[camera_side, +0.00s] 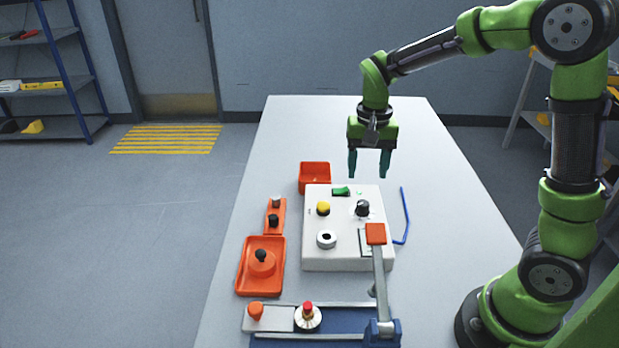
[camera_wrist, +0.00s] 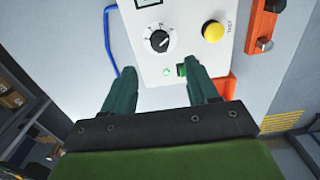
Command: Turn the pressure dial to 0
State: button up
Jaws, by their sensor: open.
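The pressure dial appears to be the black knob on the white panel; in the side view the dial (camera_side: 362,208) sits near the panel's back right. In the wrist view the dial (camera_wrist: 159,40) has scale marks around it and a white pointer line; the numbers are too small to read. The white panel (camera_side: 340,258) lies on the table and also shows in the wrist view (camera_wrist: 180,15). My gripper (camera_side: 368,172) is open and empty, above and behind the panel, apart from the dial. In the wrist view its two fingers (camera_wrist: 152,76) point towards the panel, with the dial beyond their tips.
A blue rod (camera_side: 405,215) lies right, an orange bin (camera_side: 314,176) behind. The table's back is clear.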

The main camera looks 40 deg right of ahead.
notch_tip(320, 180, up, 8)
jog(key=shift+f, duration=0.2)
jog(key=s+a+r+n+t+y, duration=0.2)
jog(key=s+a+n+t, duration=0.3)
jog(key=s, duration=0.8)
jog(key=shift+s+a+t, duration=0.15)
jog(key=shift+a+t, duration=0.95)
jog(key=shift+a, duration=0.15)
jog(key=shift+r, duration=0.1)
